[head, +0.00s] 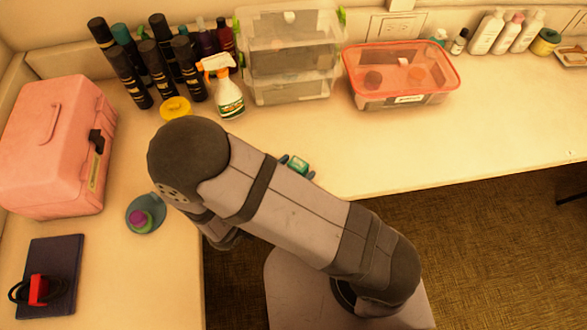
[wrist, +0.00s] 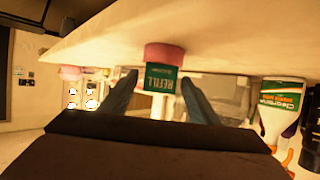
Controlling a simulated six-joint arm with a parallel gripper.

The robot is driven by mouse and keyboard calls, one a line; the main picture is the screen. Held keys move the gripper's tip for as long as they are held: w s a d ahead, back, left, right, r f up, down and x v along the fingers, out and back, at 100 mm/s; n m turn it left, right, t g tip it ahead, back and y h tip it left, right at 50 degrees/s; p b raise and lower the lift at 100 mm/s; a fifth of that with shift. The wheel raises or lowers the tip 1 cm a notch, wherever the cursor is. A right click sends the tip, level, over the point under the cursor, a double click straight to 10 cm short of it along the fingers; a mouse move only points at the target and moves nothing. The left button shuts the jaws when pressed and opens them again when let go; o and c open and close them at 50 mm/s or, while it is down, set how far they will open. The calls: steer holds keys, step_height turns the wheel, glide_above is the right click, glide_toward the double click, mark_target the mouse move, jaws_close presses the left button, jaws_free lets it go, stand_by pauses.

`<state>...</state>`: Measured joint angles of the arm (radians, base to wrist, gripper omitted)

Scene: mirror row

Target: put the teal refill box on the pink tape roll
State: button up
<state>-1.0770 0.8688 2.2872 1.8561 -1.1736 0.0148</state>
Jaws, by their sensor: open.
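The teal refill box (wrist: 161,80) shows in the wrist view, where the scene appears upside down. Its white REFILL lettering faces my camera. The pink tape roll (wrist: 164,54) sits on the table, and the box appears to rest on top of it. My gripper (wrist: 159,84) is open, with one finger on each side of the box and a small gap visible at each side. In the head view the box (head: 298,164) shows just past my forearm, between the fingertips of my gripper (head: 298,168). The tape roll is hidden there.
A spray bottle (head: 228,95), clear stacked bins (head: 290,55) and a red-rimmed container (head: 400,75) stand behind. Dark bottles (head: 125,75), a pink case (head: 55,150) and a small dish (head: 140,228) are to the left. The table right of the box is clear.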

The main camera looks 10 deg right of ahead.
steer(key=shift+r, duration=0.2)
steer(key=b+v, duration=0.1)
steer(key=v, duration=1.1)
steer(key=w+a+r+n+g+y+p, duration=0.1)
steer(key=w+a+n+y, duration=0.15)
steer(key=w+y, duration=0.45)
steer(key=w+a+r+n+g+y+p, duration=0.1)
steer(key=w+a+r+n+y, duration=0.15)
steer(key=w+y, duration=0.45)
steer(key=s+d+r+n+g+h, duration=0.1)
steer(key=s+d+n+g+h, duration=0.1)
steer(key=s+d, duration=0.5)
steer(key=s+d+n+g+h+p, duration=0.1)
steer(key=s+d+g, duration=0.4)
steer(key=d, duration=0.9)
steer(key=shift+s+r+n+g+h+p, duration=0.3)
steer(key=shift+s+r+n+h, duration=0.15)
steer(key=shift+s+h, duration=0.4)
